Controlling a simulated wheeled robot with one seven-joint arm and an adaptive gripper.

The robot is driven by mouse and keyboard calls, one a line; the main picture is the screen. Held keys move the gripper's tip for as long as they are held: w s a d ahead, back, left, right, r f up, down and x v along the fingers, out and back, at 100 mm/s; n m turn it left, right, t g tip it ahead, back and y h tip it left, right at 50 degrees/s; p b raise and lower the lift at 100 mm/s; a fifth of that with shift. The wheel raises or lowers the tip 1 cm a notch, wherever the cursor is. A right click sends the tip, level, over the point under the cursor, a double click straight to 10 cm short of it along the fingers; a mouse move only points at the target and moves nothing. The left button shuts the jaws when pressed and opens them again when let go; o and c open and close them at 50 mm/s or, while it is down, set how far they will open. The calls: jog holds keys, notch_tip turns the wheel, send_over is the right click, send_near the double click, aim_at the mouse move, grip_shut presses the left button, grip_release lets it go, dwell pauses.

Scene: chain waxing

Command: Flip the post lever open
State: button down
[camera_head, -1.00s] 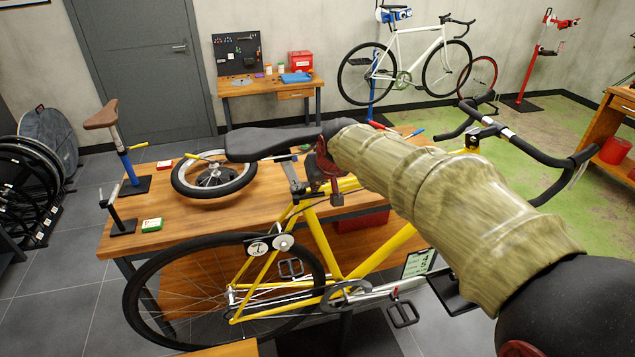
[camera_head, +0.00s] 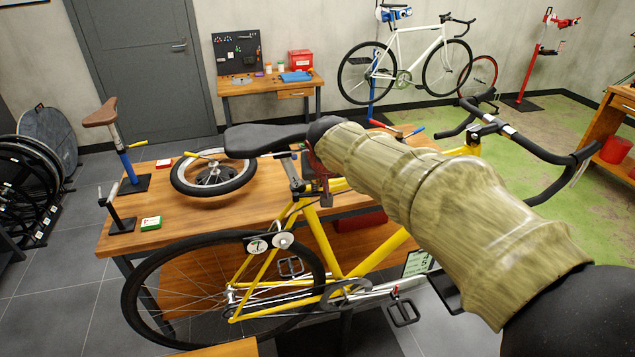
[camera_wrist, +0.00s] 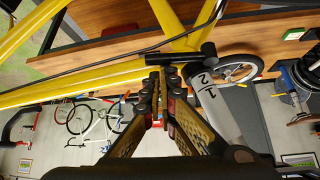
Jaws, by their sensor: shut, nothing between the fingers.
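The yellow bike (camera_head: 320,243) stands in front of the wooden bench, with its black saddle (camera_head: 262,139) above. In the wrist view, its silver seat post (camera_wrist: 215,108) shows the marks 1 and 2 and enters the yellow frame (camera_wrist: 70,82). A black bar-like part (camera_wrist: 180,58), which looks like the post lever, lies across the post's clamp. My gripper (camera_wrist: 163,75) is shut and empty, with its tips just beside this bar; whether they touch it I cannot tell. In the head view, my arm partly hides the gripper (camera_head: 315,165) beside the seat post.
A second saddle on a blue post (camera_head: 127,165) stands at the left. The bike's handlebar (camera_head: 530,150) is at the right, beyond my arm.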

jog(key=shift+s+d+f+m+h+b, duration=0.1)
jog(key=shift+s+f+m+h+b, duration=0.15)
jog(key=shift+s+m+h+b, duration=0.65)
jog(key=s+a+m+g+h+b, duration=0.1)
jog(key=s+a+m+g+h, duration=0.2)
jog(key=m, duration=0.7)
jog(key=s+h, duration=0.2)
jog(key=s, duration=0.1)
jog(key=shift+a+r+m, duration=0.2)
jog(key=shift+a+m, duration=0.1)
jog(key=shift+a, duration=0.05)
jog(key=shift+s+a+f, duration=0.1)
jog(key=shift+s, duration=0.05)
